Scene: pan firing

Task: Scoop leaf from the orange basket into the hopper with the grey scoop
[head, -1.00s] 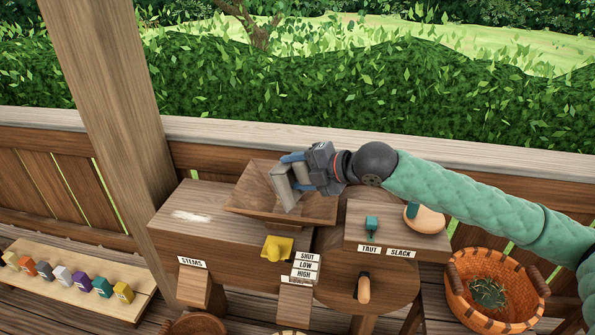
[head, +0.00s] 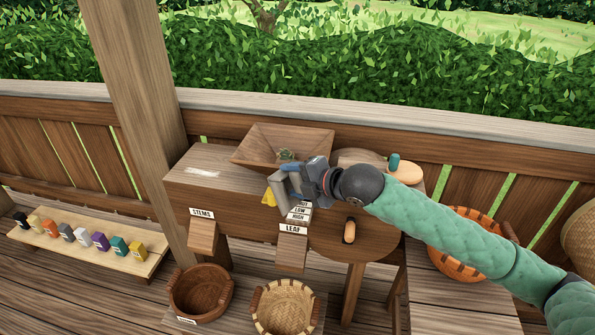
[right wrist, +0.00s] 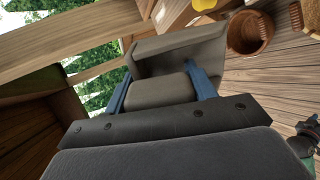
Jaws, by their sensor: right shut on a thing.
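My right gripper (head: 293,182) is shut on the grey scoop (head: 279,190), in front of the hopper's near side. In the right wrist view the scoop (right wrist: 175,60) sits between the blue fingers (right wrist: 160,88), and the part of its inside that shows looks empty. The wooden hopper (head: 262,148) stands on the machine, with a small green clump of leaf (head: 287,155) inside it. My left gripper is not in view.
The machine carries STEMS (head: 202,213) and LEAF (head: 292,229) chutes, with a brown basket (head: 186,310) and a pale basket (head: 262,318) below. A yellow lever (head: 270,197) is close beside the scoop. Several coloured blocks stand on a low bench (head: 70,252) at the left.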

